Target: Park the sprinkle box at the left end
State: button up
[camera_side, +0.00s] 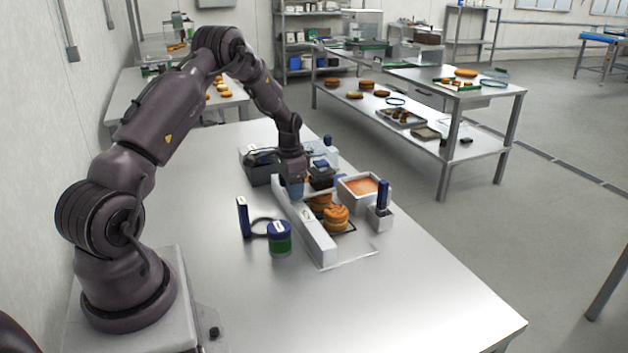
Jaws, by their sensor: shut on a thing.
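My gripper (294,182) is above the far part of the long white rail on the steel table, with its fingers pointing down. It is shut on a small blue thing (296,190), which is partly hidden by the fingers. I cannot tell for sure whether this is the sprinkle box, or whether it touches anything below. A white open box (345,190) with an orange-brown filling stands to the right of my gripper. Stacked golden rounds (336,217) sit on a dark tray beside the white rail (318,238).
A green jar with a blue lid (279,240), a dark ring (261,225) and an upright blue block (243,218) stand left of the rail. A small white holder (379,222) with a blue handle stands right. The table's near part (400,300) is clear.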

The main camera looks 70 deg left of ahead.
aim_at(319, 237)
dwell(0.3)
jog(key=shift+d, duration=8.8)
jog(key=o, duration=0.9)
jog(key=shift+r, duration=0.1)
notch_tip(319, 237, up, 7)
